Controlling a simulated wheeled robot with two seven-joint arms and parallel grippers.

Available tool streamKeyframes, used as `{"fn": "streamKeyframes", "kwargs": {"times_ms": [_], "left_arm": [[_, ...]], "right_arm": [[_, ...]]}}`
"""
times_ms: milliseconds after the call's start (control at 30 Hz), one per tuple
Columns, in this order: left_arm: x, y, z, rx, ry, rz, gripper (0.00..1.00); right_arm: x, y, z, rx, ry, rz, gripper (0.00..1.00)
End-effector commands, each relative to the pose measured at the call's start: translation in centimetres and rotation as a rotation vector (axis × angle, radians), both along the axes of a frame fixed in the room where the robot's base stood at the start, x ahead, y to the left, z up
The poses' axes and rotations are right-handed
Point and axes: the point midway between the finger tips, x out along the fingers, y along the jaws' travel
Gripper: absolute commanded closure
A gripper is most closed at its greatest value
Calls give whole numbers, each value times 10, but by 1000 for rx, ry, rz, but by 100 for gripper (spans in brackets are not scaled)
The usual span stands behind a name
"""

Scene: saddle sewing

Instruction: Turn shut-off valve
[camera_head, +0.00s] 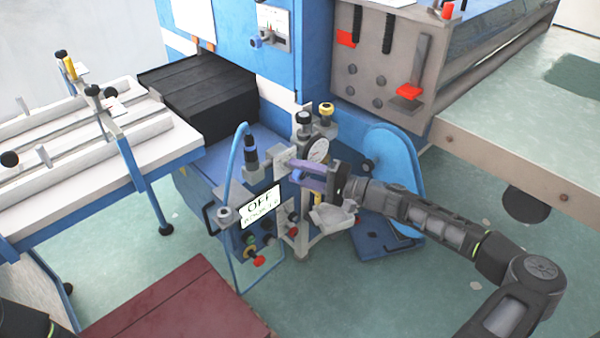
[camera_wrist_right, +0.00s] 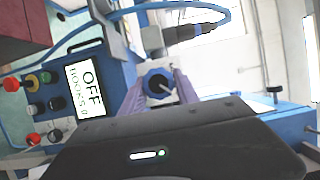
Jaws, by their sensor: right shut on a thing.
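My right gripper (camera_head: 294,169) reaches in from the right in the head view, its purple fingers level beside a grey valve fitting (camera_head: 284,157) on the machine. My left gripper is not in view.
A control box with an OFF display (camera_head: 261,207) and coloured buttons stands just left of the gripper. A white-topped table (camera_head: 150,150) is at left, a dark red surface (camera_head: 175,305) in front.

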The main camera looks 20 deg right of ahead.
Motion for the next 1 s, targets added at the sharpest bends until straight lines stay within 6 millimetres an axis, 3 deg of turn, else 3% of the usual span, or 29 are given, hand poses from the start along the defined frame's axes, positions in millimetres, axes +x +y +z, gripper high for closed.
{"fn": "streamKeyframes", "kwargs": {"times_ms": [333,367,600,1000], "left_arm": [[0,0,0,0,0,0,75],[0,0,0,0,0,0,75],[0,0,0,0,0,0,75],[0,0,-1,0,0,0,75]], "right_arm": [[0,-1,0,6,4,-2,100],[0,-1,0,6,4,-2,60],[0,0,0,4,3,-1,41],[-7,-7,-1,2,2,-2,41]]}}
